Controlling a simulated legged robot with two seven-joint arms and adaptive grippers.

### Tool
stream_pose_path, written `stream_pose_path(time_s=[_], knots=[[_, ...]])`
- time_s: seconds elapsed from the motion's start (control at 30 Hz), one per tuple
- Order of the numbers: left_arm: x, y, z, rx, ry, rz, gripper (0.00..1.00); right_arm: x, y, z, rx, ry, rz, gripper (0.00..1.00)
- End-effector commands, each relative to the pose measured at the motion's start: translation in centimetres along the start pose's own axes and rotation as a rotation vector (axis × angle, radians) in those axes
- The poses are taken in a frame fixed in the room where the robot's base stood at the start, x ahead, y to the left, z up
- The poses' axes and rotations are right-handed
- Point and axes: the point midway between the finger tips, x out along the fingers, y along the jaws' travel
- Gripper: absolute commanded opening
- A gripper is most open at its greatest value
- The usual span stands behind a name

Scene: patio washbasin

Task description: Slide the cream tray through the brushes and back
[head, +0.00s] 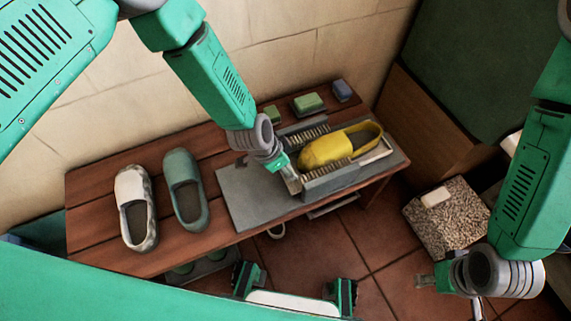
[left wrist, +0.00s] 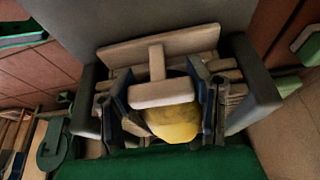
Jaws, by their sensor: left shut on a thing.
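The cream tray (head: 376,154) sits in the brush fixture, with a yellow clog (head: 328,149) lying on it. One row of brushes (head: 309,134) runs along the clog's far side and another (head: 324,171) along its near side. My left gripper (head: 291,180) is at the tray's left end, shut on its handle. My right gripper (head: 450,296) is low at the right, open and empty.
The fixture's grey plate (head: 247,195) lies bare on the wooden bench (head: 95,187). A patterned clog (head: 136,208) and a green clog (head: 186,188) stand at left. Soap-like blocks (head: 308,103) lie behind. A pebbled tray (head: 446,222) is on the floor at right.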

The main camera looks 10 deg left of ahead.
Motion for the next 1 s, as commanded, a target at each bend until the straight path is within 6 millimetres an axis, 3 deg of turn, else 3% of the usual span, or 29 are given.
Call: stream_pose_path(time_s=[0.03,0.07,0.1,0.13,0.43,0.57,1.0], knots=[[-0.1,-0.4,-0.2,0.001,0.005,-0.01,0.0,0.0,0.0,0.0,0.0,0.0,0.0,0.4],[-0.1,-0.5,-0.2,0.001,0.004,-0.011,0.52,0.0,0.0,0.0,0.0,0.0,0.0,0.4],[-0.1,-0.5,-0.3,0.001,0.004,-0.011,0.66,0.0,0.0,0.0,0.0,0.0,0.0,0.4],[-0.1,-0.4,-0.3,0.001,0.004,-0.011,0.69,0.0,0.0,0.0,0.001,0.0,0.0,0.4],[-0.2,-0.4,0.0,0.0,0.002,-0.006,0.69,-0.1,0.0,0.1,0.001,0.001,0.001,0.4],[-1.2,-0.4,0.0,0.0,0.003,-0.006,0.69,-0.1,-0.1,0.2,0.001,0.003,0.003,0.4],[-9.7,-0.2,-0.5,0.002,-0.001,-0.011,0.69,-0.1,0.0,0.2,0.001,0.003,0.001,0.4]])
